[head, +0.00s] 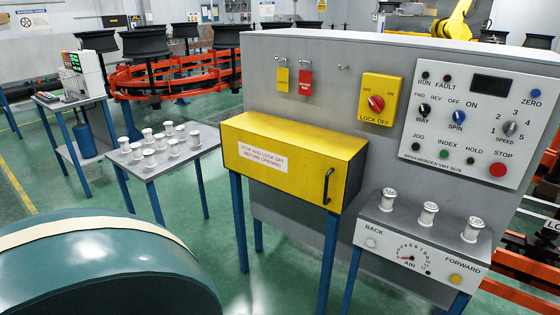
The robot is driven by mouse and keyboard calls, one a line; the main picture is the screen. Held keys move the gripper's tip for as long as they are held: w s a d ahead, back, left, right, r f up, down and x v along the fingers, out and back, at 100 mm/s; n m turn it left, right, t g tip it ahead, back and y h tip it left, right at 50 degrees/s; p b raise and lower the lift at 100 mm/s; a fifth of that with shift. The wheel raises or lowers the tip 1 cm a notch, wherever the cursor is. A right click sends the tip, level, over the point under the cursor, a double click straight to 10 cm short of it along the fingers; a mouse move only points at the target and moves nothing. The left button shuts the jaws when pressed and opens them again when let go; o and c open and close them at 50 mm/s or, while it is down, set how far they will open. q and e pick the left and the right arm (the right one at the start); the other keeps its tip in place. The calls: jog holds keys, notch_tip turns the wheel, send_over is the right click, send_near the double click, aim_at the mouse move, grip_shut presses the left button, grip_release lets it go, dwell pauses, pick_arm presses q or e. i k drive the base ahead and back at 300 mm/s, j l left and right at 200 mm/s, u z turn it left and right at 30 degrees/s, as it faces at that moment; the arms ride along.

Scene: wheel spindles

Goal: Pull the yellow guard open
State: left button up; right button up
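The yellow guard (290,160) is a long box-shaped cover on blue legs, against the grey panel in the middle of the head view. It looks closed. A white label (262,157) with red text on its front reads "STOP AND LOCK OFF BEFORE OPENING". A black upright handle (327,186) is on the right part of its front. What is inside is hidden. Neither of my grippers is in view, and nothing touches the guard or handle.
The grey panel (330,70) carries a yellow lock-off switch (376,99), two hanging tags and a control board (473,120). A shelf at right holds three metal spools (428,214). A table (171,173) with several spools stands left. A large teal rounded object (95,262) fills the lower left.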

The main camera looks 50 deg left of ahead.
aim_at(307, 162)
jog(key=u, duration=1.6)
